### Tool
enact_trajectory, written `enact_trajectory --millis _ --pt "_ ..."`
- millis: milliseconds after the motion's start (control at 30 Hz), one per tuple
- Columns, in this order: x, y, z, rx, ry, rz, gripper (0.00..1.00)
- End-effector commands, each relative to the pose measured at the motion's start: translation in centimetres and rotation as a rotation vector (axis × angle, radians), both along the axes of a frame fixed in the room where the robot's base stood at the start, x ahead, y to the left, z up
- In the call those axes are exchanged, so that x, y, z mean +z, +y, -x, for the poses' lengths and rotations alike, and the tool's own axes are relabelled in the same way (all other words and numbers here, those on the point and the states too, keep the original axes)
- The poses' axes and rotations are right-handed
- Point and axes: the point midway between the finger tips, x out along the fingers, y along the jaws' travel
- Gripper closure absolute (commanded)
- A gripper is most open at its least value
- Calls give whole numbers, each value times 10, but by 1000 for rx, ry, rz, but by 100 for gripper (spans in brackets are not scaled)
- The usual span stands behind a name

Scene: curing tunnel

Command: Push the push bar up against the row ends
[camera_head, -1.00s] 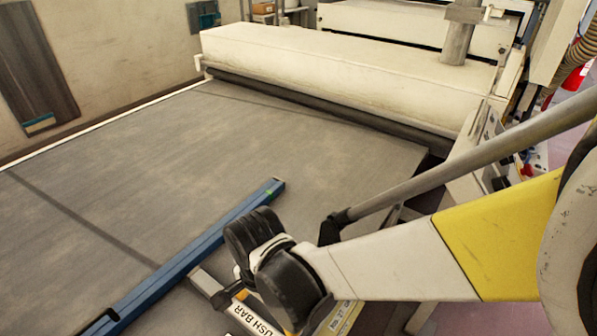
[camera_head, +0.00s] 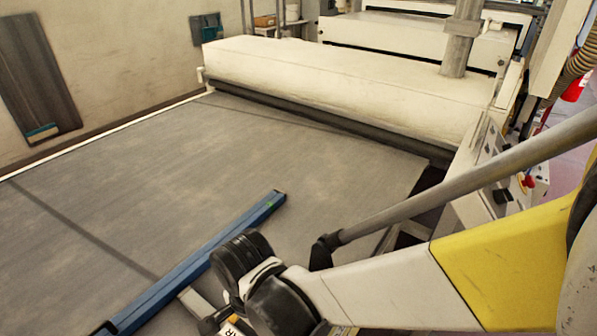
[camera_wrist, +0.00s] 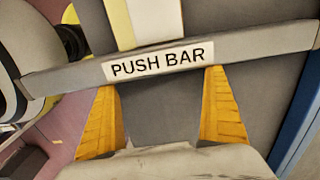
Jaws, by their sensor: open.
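The push bar (camera_wrist: 240,46) is a grey bar with a white "PUSH BAR" label. It crosses the wrist view, slightly tilted. In the head view, its grey left end (camera_head: 192,302) shows beside the blue rail, and my arm hides most of the rest. My gripper (camera_wrist: 160,80) has two yellow-orange fingers set wide apart. Their tips reach the near edge of the bar, below either end of the label, with no bar between them. I cannot tell whether they touch it. I cannot make out the row ends.
A long blue rail (camera_head: 210,252) lies on the grey belt (camera_head: 120,200), left of my arm; a blue edge (camera_wrist: 300,135) also shows in the wrist view. A white covered roller housing (camera_head: 350,85) spans the far end. The belt beyond the rail is clear.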

Motion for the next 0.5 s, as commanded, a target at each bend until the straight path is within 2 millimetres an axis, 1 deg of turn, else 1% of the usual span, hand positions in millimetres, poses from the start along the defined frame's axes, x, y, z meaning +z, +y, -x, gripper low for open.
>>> enact_trajectory --millis 500 --pt "0 8 11 1 1 -1 0"
